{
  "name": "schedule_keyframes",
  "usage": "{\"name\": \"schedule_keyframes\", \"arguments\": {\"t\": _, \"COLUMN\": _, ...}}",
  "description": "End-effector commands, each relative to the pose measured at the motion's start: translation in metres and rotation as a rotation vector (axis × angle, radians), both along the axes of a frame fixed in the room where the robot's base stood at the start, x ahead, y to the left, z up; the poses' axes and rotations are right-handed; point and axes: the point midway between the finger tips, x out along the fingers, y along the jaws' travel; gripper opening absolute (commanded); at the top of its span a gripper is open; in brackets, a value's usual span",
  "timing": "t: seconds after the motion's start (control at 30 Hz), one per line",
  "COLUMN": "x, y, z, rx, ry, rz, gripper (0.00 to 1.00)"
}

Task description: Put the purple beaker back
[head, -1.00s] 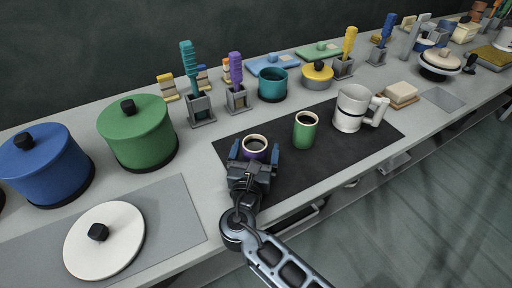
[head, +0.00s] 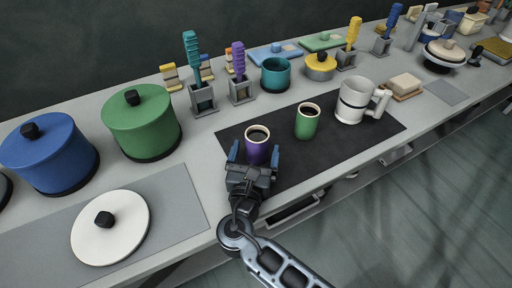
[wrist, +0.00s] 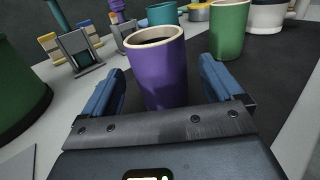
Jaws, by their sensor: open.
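The purple beaker (head: 257,148) has a cream rim and a dark inside. It stands upright on the black mat (head: 330,157), near the mat's left end. My gripper (head: 254,157) is open at the beaker's near side. In the wrist view the beaker (wrist: 158,72) rises just beyond and between my two blue fingers (wrist: 160,90). The fingers are apart, with a gap on each side of it. Its lower part is partly hidden by my gripper's body.
A green beaker (head: 307,121) stands right of the purple one, and a white mug (head: 353,100) stands further right. Grey holders with a teal tool (head: 193,62) and a purple tool (head: 238,60) stand behind. The green pot (head: 142,122) is to the left.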

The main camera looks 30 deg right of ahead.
Motion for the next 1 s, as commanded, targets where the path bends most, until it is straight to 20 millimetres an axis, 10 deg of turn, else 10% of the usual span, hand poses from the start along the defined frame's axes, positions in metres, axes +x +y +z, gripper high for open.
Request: {"name": "schedule_keyframes", "arguments": {"t": 1.0, "x": -0.027, "y": 0.020, "z": 0.000, "rx": 0.000, "ry": 0.000, "rz": 0.000, "gripper": 0.93}}
